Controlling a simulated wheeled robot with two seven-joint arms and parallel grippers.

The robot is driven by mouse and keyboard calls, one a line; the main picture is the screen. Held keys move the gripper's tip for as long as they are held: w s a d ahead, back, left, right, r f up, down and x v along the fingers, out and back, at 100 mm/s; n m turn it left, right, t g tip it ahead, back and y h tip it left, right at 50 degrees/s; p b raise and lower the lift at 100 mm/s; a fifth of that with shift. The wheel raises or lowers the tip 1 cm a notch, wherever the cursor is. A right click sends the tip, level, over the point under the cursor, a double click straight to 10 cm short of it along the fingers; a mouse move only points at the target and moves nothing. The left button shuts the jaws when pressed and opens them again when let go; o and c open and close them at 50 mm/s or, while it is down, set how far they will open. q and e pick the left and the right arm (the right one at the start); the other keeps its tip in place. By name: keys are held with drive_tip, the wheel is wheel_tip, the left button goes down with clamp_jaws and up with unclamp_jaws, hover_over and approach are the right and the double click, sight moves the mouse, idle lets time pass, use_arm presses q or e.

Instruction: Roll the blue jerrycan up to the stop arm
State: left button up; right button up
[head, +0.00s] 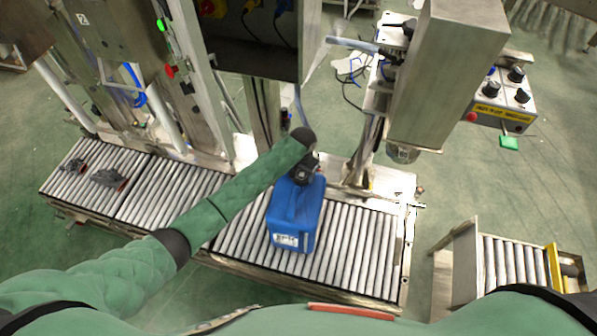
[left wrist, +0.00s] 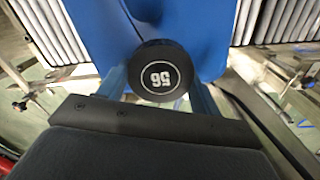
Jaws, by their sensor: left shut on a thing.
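The blue jerrycan (head: 293,218) stands on the roller conveyor in the head view, with a white label on its near side. My left gripper (head: 303,170) is at its top far end, shut on the jerrycan around its cap area. In the left wrist view the black cap marked 56 (left wrist: 159,72) sits between the fingers, with the blue body (left wrist: 150,18) behind it. The exact finger contact is partly hidden. I cannot clearly pick out the stop arm. A metal bracket stands beside the right end of the rollers. My right gripper is not in view.
Bare rollers (head: 355,250) lie right of the jerrycan. Dark lumps (head: 108,178) lie on the conveyor's left end. A steel column (head: 430,80) and control box (head: 500,98) stand at right. A separate short roller section (head: 512,265) is at lower right.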

use_arm(q)
drive_tip(key=s+d, duration=0.2)
drive_tip(key=d, duration=0.6)
drive_tip(key=s+d+p, duration=0.1)
drive_tip(key=s+d, duration=0.2)
drive_tip(key=d, duration=0.6)
drive_tip(key=shift+s+d+m, duration=0.15)
drive_tip(key=shift+s+m, duration=0.2)
drive_tip(key=shift+m, duration=0.05)
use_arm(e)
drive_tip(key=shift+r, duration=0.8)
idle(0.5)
use_arm(q)
drive_tip(key=shift+f, duration=0.1)
idle(0.3)
